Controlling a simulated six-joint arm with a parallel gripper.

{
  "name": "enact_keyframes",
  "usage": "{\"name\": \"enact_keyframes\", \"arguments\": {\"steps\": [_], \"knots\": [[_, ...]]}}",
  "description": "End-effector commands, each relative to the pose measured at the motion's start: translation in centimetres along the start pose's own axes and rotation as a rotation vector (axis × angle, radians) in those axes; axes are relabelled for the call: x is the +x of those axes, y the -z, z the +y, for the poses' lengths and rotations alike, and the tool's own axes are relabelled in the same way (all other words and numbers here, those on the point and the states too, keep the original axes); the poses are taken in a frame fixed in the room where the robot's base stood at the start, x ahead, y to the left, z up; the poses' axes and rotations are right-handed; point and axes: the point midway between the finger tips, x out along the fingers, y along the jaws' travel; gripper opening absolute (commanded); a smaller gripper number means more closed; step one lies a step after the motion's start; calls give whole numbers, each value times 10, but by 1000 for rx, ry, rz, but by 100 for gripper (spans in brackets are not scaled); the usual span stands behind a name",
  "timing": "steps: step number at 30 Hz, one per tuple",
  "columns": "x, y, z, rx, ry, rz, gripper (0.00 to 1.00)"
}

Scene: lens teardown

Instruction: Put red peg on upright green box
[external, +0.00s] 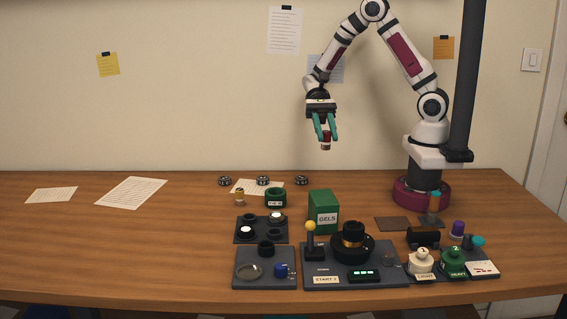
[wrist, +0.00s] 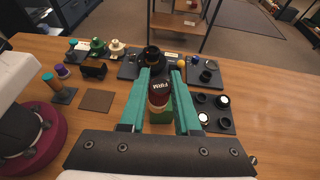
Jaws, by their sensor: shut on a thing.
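My gripper (external: 326,138) is shut on the red peg (external: 326,144), high above the table. In the wrist view the peg (wrist: 158,91) sits between my teal fingers, with a dark red top and a pale lettered band. The green box (external: 322,209) stands upright on the table, with a white "GELS" label on its front. It is well below the peg and apart from it. In the wrist view the box (wrist: 160,116) is partly hidden behind the peg and fingers.
Right behind the box in the wrist view is a grey station with a black lens (external: 352,243) and a yellow-knobbed lever (external: 310,229). A dark tray (external: 261,239) with rings is left of the box. A green ring (external: 275,198) stands nearby. The table's left side holds only papers.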

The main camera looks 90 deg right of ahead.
Motion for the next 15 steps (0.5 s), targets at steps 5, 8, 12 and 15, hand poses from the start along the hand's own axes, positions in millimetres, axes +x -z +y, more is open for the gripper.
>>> {"name": "enact_keyframes", "arguments": {"steps": [5,8,12,15], "knots": [[64,10,-10,2,-8,-2,0],[86,14,-14,3,-5,-1,0],[101,26,-17,5,-1,-1,0],[108,45,-17,5,1,0,0]]}}
